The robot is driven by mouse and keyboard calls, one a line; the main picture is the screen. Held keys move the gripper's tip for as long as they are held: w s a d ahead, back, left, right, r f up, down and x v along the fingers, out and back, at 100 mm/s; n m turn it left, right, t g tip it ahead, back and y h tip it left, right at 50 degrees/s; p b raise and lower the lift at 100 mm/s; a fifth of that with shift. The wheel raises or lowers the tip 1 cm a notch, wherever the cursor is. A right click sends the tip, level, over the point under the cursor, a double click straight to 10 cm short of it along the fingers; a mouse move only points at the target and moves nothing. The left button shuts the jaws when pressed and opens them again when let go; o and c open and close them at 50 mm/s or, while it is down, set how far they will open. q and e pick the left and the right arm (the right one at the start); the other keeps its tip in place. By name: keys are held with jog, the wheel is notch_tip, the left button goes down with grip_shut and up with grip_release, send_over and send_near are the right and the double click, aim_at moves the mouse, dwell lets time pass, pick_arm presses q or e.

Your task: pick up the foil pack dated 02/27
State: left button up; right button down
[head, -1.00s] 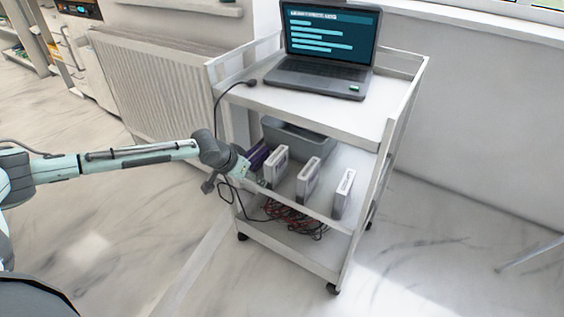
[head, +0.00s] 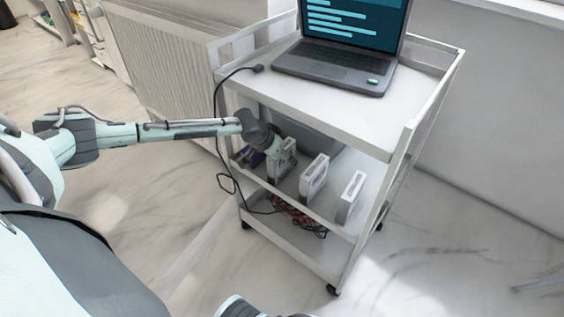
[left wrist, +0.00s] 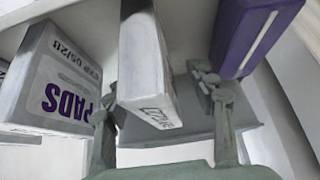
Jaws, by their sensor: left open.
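The leftmost white pack (head: 289,147) stands on the cart's middle shelf, partly hidden by my left gripper (head: 280,158). In the left wrist view, a white pack (left wrist: 147,60) with an upside-down date, seemingly ending 2/27, lies between the spread fingers of my left gripper (left wrist: 160,98). The gripper is open, and I cannot tell whether a finger touches the pack. Another white pack (left wrist: 55,80) reads PADS and EXP 05/28. A purple box (left wrist: 255,35) is close to the other finger.
Two more white packs, a middle one (head: 313,178) and a right one (head: 351,195), stand on the same shelf, with a grey bin (head: 318,143) behind. The top shelf with the laptop (head: 340,65) overhangs them. A black cable (head: 218,110) hangs at the cart's left.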

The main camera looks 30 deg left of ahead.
pick_arm(q)
jog(key=shift+x, duration=1.35)
grip_shut()
